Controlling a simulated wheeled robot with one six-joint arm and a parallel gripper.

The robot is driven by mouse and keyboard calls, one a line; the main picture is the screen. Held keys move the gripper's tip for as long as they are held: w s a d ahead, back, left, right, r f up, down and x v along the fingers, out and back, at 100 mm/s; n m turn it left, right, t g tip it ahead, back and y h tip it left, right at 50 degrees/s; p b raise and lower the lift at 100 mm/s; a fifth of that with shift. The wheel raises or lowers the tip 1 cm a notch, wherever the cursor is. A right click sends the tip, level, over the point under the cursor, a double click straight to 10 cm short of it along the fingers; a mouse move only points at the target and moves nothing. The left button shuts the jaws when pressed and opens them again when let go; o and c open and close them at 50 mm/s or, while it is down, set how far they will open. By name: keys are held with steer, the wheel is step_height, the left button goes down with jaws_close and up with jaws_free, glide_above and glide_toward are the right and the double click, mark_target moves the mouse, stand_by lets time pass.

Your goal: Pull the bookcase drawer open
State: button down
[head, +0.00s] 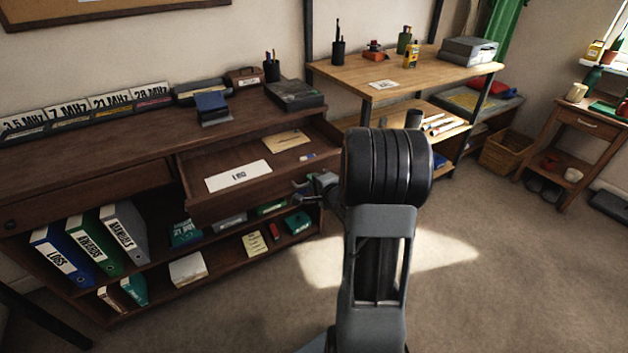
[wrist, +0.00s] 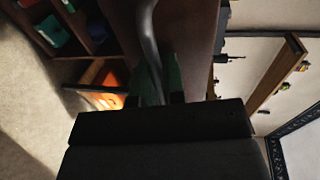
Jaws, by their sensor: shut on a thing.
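The bookcase (head: 100,165) is dark wood and fills the left of the head view. Its right drawer (head: 230,205) stands out from the body, open, showing a white labelled card, a tan envelope and a small pale item inside. My gripper (head: 314,190) is at the right part of the drawer front, partly hidden behind my arm. In the wrist view my gripper (wrist: 156,88) is shut on a curved grey handle (wrist: 147,35), against the dark drawer front (wrist: 190,45). The handle is hard to make out in the head view.
Binders (head: 124,232) and small boxes stand on the shelves below the drawer. A light wood desk (head: 430,75) stands right of the bookcase. A wicker basket (head: 507,152) and side table (head: 580,125) are farther right. The carpet (head: 500,270) at right is clear.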

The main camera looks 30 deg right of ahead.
steer(key=c, duration=1.2)
jaws_free()
steer(key=shift+c, duration=0.2)
steer(key=shift+s, duration=0.1)
steer(key=b+v, duration=0.9)
steer(key=v, duration=0.4)
steer(key=shift+s, duration=0.3)
steer(key=shift+r, duration=0.1)
